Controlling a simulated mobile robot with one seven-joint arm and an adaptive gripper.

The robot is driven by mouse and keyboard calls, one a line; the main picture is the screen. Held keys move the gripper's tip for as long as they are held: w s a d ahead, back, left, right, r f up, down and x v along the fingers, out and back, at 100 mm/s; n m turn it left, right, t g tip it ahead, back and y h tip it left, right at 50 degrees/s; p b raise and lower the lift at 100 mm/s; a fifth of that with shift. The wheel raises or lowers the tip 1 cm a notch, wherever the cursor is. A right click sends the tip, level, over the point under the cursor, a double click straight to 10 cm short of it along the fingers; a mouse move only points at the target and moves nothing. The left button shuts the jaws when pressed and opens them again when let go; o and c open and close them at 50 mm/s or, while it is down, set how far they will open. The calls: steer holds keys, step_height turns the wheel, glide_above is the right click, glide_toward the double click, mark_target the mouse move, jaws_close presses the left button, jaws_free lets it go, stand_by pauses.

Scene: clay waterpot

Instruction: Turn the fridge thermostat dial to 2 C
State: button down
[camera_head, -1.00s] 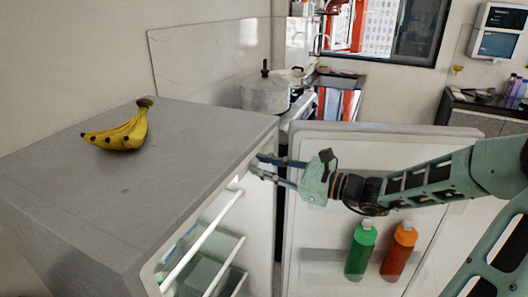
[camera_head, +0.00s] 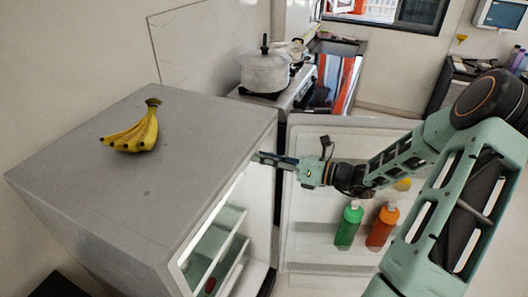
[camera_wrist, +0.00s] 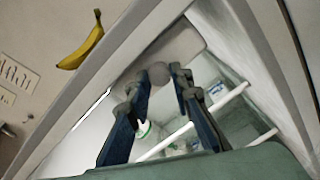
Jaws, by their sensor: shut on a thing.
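The fridge (camera_head: 190,115) stands at the left with its door (camera_head: 310,205) open. In the wrist view a round pale grey dial (camera_wrist: 158,75) sits inside the fridge near its upper edge. My gripper (camera_wrist: 166,72) has its two fingertips on either side of this dial and is shut on it. In the head view my gripper (camera_head: 258,157) reaches past the open door to the fridge's upper front edge, and its tips and the dial are hidden there. No dial markings or temperature reading can be made out.
Bananas (camera_head: 135,135) lie on the fridge top. A green bottle (camera_head: 348,226) and an orange bottle (camera_head: 382,228) stand in the door shelf. A white fridge shelf edge (camera_wrist: 195,122) lies below my fingers. A pot (camera_head: 264,72) stands on the stove behind.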

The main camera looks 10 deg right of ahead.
steer(key=shift+m+g+y, duration=0.4)
steer(key=shift+m, duration=4.1)
steer(key=c, duration=1.7)
jaws_free()
steer(key=shift+w, duration=0.1)
steer(key=v, duration=0.8)
steer(key=shift+d, duration=0.1)
